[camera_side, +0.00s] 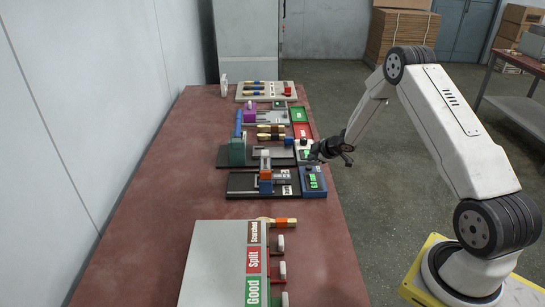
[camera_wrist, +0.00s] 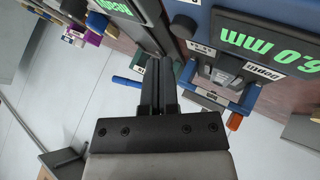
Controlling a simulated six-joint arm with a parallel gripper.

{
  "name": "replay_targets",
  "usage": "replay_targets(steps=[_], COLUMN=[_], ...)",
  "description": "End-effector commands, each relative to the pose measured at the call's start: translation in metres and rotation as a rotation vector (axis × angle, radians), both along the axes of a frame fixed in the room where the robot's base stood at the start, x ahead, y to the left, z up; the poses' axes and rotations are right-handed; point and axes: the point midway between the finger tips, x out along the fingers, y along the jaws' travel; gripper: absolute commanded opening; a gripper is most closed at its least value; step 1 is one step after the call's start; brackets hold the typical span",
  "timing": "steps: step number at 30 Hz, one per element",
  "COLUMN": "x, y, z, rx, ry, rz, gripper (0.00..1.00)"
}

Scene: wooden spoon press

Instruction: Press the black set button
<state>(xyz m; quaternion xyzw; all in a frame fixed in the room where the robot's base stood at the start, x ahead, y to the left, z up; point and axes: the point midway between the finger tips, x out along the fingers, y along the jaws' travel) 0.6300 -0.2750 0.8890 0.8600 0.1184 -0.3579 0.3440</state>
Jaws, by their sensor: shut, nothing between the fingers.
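My gripper (camera_side: 320,154) is shut and empty, at the right side of the bench by the display boxes. In the wrist view its closed fingers (camera_wrist: 158,72) point up the picture. A blue box (camera_side: 313,180) with a green readout stands just in front of it. In the wrist view the readout (camera_wrist: 268,42) shows upside down and seems to read 6.0 mm. A small dark round button (camera_wrist: 183,27) sits on the blue box beside a small white label (camera_wrist: 200,47). It is up and right of my fingertips and apart from them. Its label is too small to read surely.
A pale box (camera_side: 305,151) with a green readout stands behind the blue one. A green press (camera_side: 237,152) and an orange-and-blue fixture (camera_side: 265,176) stand to the left. A sorting board (camera_side: 215,260) lies in front. The red bench (camera_side: 150,205) is clear at left.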

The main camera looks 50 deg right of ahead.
Motion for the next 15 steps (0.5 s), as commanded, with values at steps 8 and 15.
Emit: replay_targets(steps=[8, 15], x=[0.000, 0.000], y=[0.000, 0.000], z=[0.021, 0.036], rx=[-0.001, 0.000], ry=[-0.002, -0.001], rz=[0.000, 0.000], gripper=[0.00, 0.00])
